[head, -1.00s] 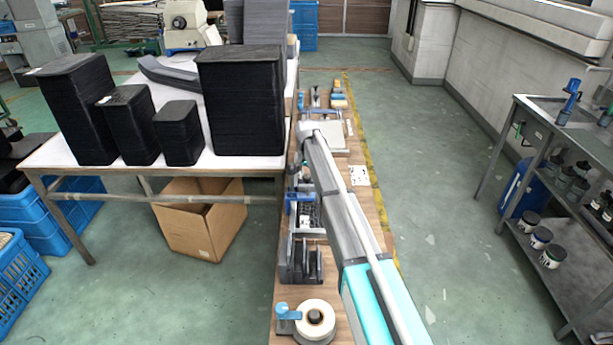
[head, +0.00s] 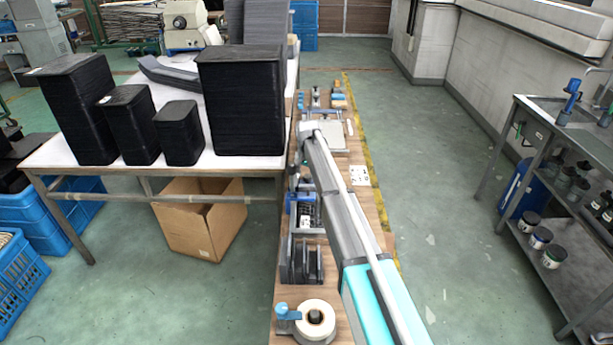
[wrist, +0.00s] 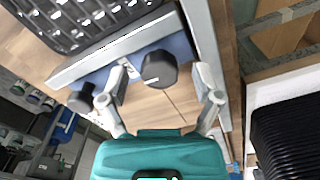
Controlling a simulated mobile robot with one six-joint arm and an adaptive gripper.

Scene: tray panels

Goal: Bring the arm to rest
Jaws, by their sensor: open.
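My arm (head: 335,190) reaches from the lower right over the long wooden bench in the head view, with its far end bent down. My gripper is mostly hidden behind the arm there. In the wrist view my gripper (wrist: 160,84) is open, its two fingers spread and nothing held. A dark round knob (wrist: 158,69) shows between the fingertips, on or beside a grey-and-blue fixture (wrist: 125,52); the gap to it cannot be told.
A white tape roll (head: 315,318) and dark upright plates (head: 301,262) stand on the bench. A table with black stacks (head: 241,100) adjoins at left; a cardboard box (head: 200,228) sits below. The floor at right is clear up to a metal shelf (head: 560,230).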

